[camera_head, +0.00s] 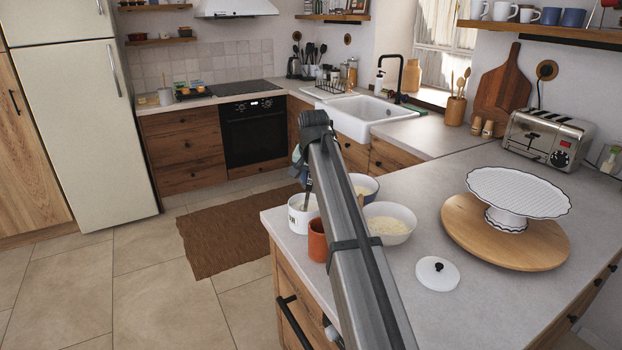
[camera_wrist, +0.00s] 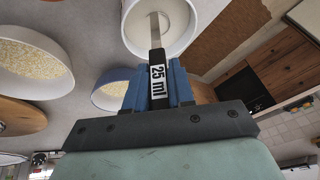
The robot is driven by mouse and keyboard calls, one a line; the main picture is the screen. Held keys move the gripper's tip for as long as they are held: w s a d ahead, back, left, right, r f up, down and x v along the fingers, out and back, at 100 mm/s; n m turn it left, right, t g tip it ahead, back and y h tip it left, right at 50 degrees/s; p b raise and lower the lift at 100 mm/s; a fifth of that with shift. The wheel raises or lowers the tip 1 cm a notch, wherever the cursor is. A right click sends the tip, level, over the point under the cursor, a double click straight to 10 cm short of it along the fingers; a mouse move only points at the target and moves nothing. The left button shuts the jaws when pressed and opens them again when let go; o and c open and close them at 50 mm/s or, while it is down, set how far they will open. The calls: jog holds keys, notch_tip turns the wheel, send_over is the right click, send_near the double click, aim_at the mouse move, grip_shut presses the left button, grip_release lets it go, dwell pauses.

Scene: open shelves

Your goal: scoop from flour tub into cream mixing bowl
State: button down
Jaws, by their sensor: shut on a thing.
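My gripper (camera_wrist: 158,85) is shut on the black handle of a scoop marked 25 ml (camera_wrist: 157,72). Its metal stem reaches down into the white tub (camera_wrist: 130,30), which I take as the flour tub; the scoop's end and the tub's contents are unclear. In the head view the tub (camera_head: 295,222) stands at the counter's left edge, below my gripper, which is mostly hidden by my arm. A pale, cream-white bowl (camera_head: 404,236) with pale grainy contents sits right of it; it shows at left in the wrist view (camera_wrist: 40,92). It looks like the mixing bowl.
A blue-sided bowl (camera_head: 372,182) with pale contents stands behind the pale bowl. A terracotta cup (camera_head: 317,243) is in front of the tub. A white lid (camera_head: 437,275) lies on the counter. A cake stand (camera_head: 515,190) on a round board (camera_head: 460,235) fills the right.

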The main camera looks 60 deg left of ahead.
jog(key=shift+w+d+r, duration=0.1)
jog(key=shift+w+r, duration=0.05)
jog(key=shift+r, duration=0.9)
jog(key=shift+w+d+r, duration=0.1)
jog(key=shift+r, duration=0.9)
jog(key=shift+w+d+r, duration=0.1)
jog(key=shift+w+r, duration=0.05)
jog(key=shift+r, duration=3.4)
